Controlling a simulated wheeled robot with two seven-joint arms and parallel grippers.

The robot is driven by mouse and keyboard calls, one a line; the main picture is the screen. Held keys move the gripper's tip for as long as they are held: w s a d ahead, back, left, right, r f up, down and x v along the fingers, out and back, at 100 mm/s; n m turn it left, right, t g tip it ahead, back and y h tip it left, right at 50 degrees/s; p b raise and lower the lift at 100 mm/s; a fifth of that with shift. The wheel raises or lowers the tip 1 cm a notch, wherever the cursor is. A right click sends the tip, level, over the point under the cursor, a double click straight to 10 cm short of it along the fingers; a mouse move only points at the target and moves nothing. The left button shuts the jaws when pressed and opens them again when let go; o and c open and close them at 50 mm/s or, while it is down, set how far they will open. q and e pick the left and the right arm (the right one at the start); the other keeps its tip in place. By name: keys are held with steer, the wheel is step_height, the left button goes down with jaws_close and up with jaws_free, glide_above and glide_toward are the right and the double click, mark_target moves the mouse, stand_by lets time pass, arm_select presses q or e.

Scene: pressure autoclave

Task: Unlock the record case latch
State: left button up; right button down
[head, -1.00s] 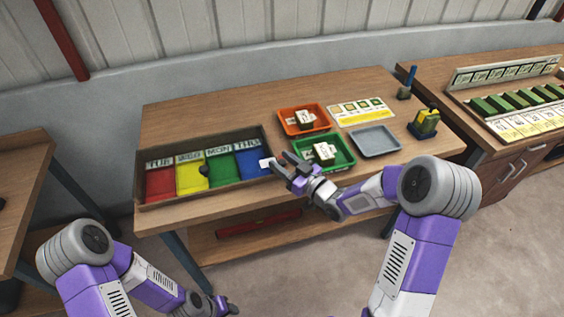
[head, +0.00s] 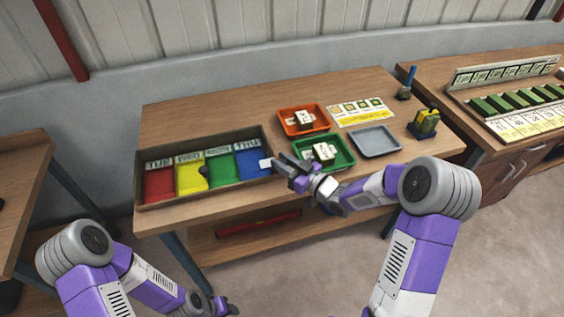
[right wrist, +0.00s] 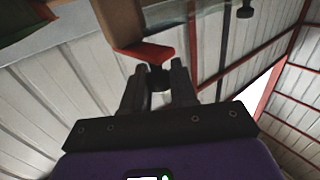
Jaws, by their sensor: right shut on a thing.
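The record case (head: 207,195) is a shallow brown-rimmed box on the left of the bench, with red, yellow, green and blue sections under day labels. A small white piece (head: 266,164) shows at its right end. My right gripper (head: 282,166) is at that end, right beside the white piece. In the right wrist view its fingers (right wrist: 160,80) are closed on a small dark piece, apparently the latch, mostly hidden by the fingers. My left gripper (head: 222,305) is low at the bottom of the head view, away from the bench, its jaws too small to read.
A grey tray (head: 376,142) looks empty. A printed card (head: 361,112) lies behind it.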

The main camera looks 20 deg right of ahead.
steer(key=shift+d+r+n+g+y+p, duration=0.15)
steer(key=shift+d+n+g+y+p, duration=0.15)
steer(key=shift+n+g+y, duration=0.5)
steer(key=shift+d+r+n+g+y+p, duration=0.2)
steer(key=shift+n+g+y+p, duration=0.3)
steer(key=shift+y, duration=0.5)
steer(key=c, duration=1)
jaws_free()
steer(key=shift+f, duration=0.1)
steer(key=shift+f, duration=0.1)
steer(key=shift+d, duration=0.1)
steer(key=v, duration=0.7)
steer(key=shift+s+p, duration=0.2)
steer(key=shift+p, duration=0.15)
steer(key=shift+d, duration=0.1)
